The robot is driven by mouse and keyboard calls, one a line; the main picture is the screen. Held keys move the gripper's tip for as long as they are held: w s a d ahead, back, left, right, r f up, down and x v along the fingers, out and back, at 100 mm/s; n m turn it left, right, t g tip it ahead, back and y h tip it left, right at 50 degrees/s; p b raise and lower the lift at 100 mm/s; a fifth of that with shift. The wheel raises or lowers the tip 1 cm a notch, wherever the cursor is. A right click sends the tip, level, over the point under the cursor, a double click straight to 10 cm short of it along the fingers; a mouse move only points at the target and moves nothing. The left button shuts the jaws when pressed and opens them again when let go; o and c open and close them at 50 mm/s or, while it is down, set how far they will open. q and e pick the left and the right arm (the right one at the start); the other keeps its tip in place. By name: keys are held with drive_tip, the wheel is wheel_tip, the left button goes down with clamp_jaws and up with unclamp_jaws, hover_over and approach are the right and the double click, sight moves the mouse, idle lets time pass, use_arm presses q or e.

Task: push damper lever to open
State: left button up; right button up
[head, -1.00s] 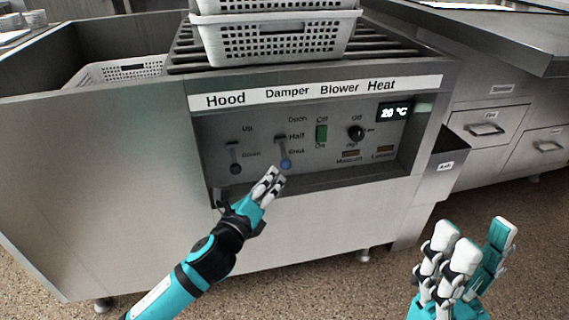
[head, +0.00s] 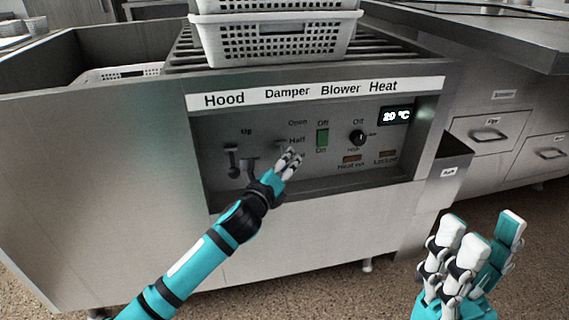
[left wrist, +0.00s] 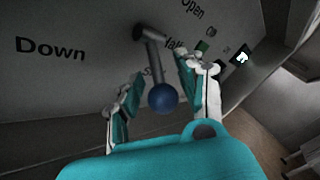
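The damper lever has a grey shaft and a blue ball (left wrist: 162,98) at its end, hanging down from its pivot in the left wrist view. In the head view only its upper part (head: 281,143) shows below "Damper", near "Half"; the ball is hidden behind my left gripper. My left gripper (head: 291,160) is at the panel over the lower end of the lever. In the left wrist view the gripper (left wrist: 158,82) is open, with fingers on both sides of the shaft and ball; contact is unclear. My right gripper (head: 488,238) is open and empty, away from the panel.
The hood lever (head: 232,160) is left of the damper lever. A green blower switch (head: 322,137) and a black heat knob (head: 357,137) are to the right. The controls sit in a recessed panel with a lower ledge. White perforated baskets (head: 275,40) stand above.

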use_arm(q)
drive_tip(key=c, duration=0.7)
clamp_jaws()
